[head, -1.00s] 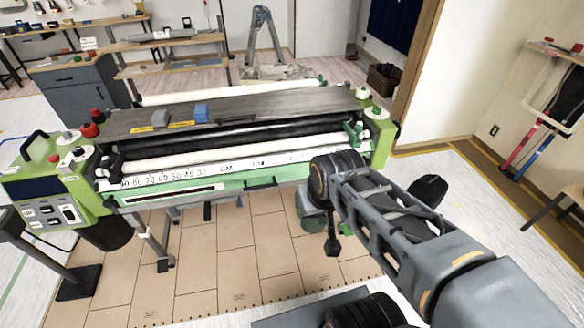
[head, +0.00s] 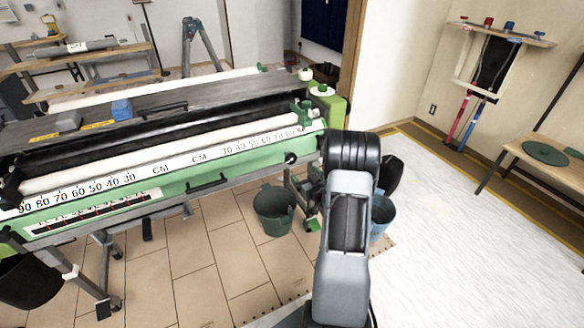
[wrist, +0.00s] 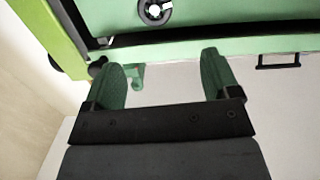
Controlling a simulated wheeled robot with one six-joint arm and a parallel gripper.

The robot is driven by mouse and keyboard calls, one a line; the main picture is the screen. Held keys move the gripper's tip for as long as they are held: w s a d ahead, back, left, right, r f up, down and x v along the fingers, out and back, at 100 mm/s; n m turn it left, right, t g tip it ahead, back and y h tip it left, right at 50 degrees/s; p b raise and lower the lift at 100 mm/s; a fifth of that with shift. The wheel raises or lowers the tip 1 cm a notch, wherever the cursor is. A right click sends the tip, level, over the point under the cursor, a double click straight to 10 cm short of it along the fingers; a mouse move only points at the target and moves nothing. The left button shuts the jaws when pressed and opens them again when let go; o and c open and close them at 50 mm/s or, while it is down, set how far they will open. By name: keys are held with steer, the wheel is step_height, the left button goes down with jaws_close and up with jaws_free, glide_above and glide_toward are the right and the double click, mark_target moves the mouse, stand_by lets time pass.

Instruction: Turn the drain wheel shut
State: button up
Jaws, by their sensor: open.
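My gripper (wrist: 162,82) is open in the wrist view, its two green fingers apart with nothing between them. The green paster machine (wrist: 215,52) fills the top of that view, beyond the fingertips. A round black wheel-like part with a pale hub (wrist: 155,11) is on its green panel; I cannot tell whether this is the drain wheel. A small green fitting (wrist: 138,76) hangs below the machine's edge beside the left finger, seemingly apart from it. In the head view a black knob (head: 290,158) is on the machine's right front, and my arm hides my gripper.
A green bucket (head: 274,212) stands on the floor under the machine's right part. A blue bucket (head: 382,214) is partly hidden behind my arm. A black handle (wrist: 278,61) is at the upper right of the wrist view. The pale floor to the right is clear.

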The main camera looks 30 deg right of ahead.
mark_target(292, 160)
steer(key=shift+t, duration=0.4)
steer(key=w+d, duration=0.1)
steer(key=w, duration=0.3)
steer(key=w+f, duration=0.1)
steer(key=w, duration=0.3)
steer(key=w+d+b, duration=0.1)
steer(key=w, duration=0.3)
steer(key=shift+w+d+f, duration=0.3)
steer(key=shift+w+f, duration=0.05)
steer(key=shift+c, duration=0.5)
steer(key=c, duration=0.7)
steer(key=shift+d, duration=0.1)
steer(key=shift+c, duration=0.6)
